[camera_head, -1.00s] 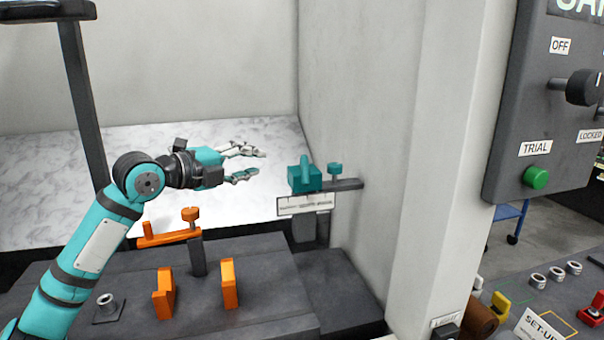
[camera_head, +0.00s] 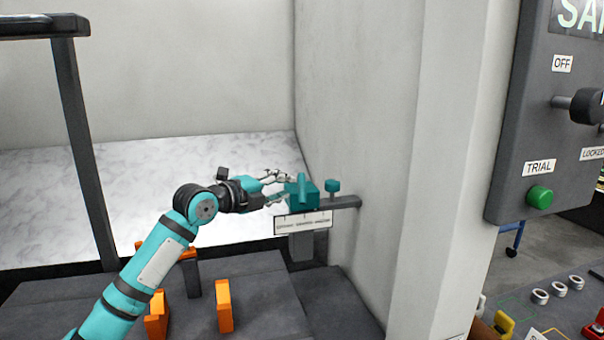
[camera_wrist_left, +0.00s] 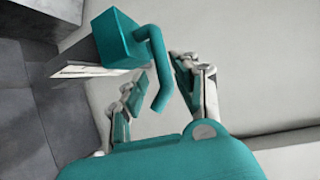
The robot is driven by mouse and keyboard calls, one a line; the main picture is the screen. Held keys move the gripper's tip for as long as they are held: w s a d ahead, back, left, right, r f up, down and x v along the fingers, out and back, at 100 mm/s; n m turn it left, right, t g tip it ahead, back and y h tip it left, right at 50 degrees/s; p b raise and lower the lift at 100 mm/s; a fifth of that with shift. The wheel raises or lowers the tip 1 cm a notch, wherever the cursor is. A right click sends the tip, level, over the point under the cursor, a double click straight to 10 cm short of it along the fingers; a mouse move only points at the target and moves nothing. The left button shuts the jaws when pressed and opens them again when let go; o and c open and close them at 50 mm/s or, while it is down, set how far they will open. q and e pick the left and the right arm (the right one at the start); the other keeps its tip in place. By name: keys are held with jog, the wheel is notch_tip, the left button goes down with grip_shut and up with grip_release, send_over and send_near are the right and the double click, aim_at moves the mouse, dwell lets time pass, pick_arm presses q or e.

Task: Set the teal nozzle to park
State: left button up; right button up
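The teal nozzle (camera_head: 301,191) is a block with a raised bent spout, on a dark rail beside the grey wall. In the left wrist view the nozzle (camera_wrist_left: 120,42) shows its bent spout reaching between my fingers. A white scale plate (camera_head: 303,222) with small unreadable marks hangs below it. My left gripper (camera_head: 279,187) is at the nozzle's left side. Its fingers (camera_wrist_left: 160,95) are apart on either side of the spout, with gaps visible. My right gripper is not in view.
Orange blocks (camera_head: 224,305) and an orange fixture on a dark post stand at lower left, partly behind my arm. The grey wall (camera_head: 370,150) is close right of the rail. A dark panel (camera_head: 540,110) with a green button is farther right. The marbled surface behind is clear.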

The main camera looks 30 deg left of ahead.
aim_at(299, 180)
pick_arm(q)
jog(key=p+x, duration=0.1)
jog(key=x, duration=0.2)
jog(key=p+x, duration=0.1)
jog(key=x, duration=0.2)
jog(key=shift+d+r, duration=0.15)
jog(key=shift+r, duration=0.05)
jog(key=shift+w+f, duration=0.2)
jog(key=shift+w, duration=0.45)
jog(key=shift+c, duration=0.6)
jog(key=c, duration=0.5)
jog(key=shift+d+f, duration=0.1)
